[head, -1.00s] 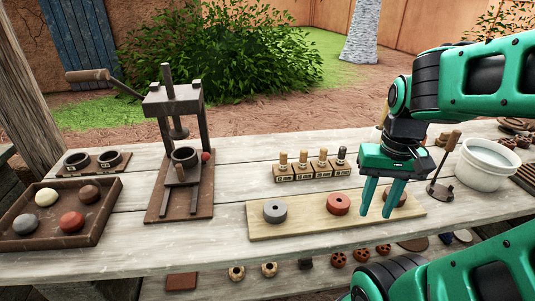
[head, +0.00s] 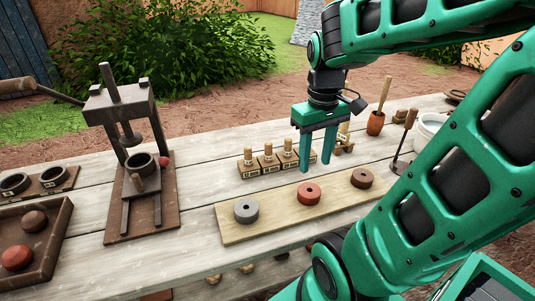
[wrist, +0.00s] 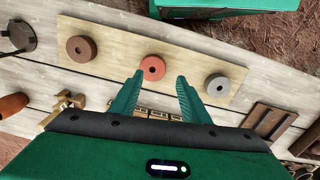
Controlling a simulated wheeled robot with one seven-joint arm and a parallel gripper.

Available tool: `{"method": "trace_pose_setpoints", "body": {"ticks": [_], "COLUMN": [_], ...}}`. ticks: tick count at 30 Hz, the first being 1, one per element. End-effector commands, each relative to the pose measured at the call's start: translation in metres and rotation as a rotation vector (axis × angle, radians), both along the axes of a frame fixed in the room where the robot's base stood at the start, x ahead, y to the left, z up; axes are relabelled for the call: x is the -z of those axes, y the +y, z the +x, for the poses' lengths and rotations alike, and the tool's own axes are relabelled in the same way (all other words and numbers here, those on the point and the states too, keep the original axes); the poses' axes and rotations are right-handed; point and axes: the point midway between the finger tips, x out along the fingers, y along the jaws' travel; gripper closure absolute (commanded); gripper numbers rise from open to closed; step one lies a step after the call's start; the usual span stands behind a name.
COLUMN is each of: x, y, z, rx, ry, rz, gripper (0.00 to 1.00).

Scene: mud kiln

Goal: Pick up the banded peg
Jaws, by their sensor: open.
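Several short light-wood pegs (head: 268,150) stand upright in a row of labelled brown blocks (head: 262,169) on the table in the head view. The right end of this row is partly hidden behind my gripper (head: 316,166). Another light peg (head: 343,130) stands in a small wooden holder just right of my gripper. I cannot tell which peg is the banded one. My gripper is open, pointing down, with nothing between its fingers. In the wrist view, the row of blocks (wrist: 155,113) shows between the fingers, partly covered by the gripper's body.
A pale board with grey (head: 246,210), red (head: 308,193) and brown (head: 363,178) rings lies in front of the blocks. A dark press (head: 122,105) and a tray of balls (head: 57,232) stand left. A cup with a pestle (head: 375,123) and a white bucket (head: 430,128) stand right.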

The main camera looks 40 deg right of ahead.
Motion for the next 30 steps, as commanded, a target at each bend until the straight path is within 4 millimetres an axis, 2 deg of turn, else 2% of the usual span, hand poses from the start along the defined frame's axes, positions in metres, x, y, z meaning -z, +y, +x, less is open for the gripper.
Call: {"method": "trace_pose_setpoints", "body": {"ticks": [1,3,9,12,15,20,30], "x": [-0.003,-0.005,-0.002,0.004,0.009,0.015,0.06], "y": [-0.004,-0.007,-0.009,-0.009,-0.007,-0.007,-0.009], "z": [0.024,0.055,0.14,0.172,0.195,0.211,0.212], "rx": [-0.113,-0.289,-0.759,-0.942,-1.075,-1.175,-1.183], "ry": [0.006,0.011,0.014,0.012,0.007,0.002,0.003], "rz": [-0.003,-0.005,0.002,0.011,0.017,0.02,0.022], "gripper": [0.58,0.58,0.58,0.58,0.58,0.58,0.58]}}
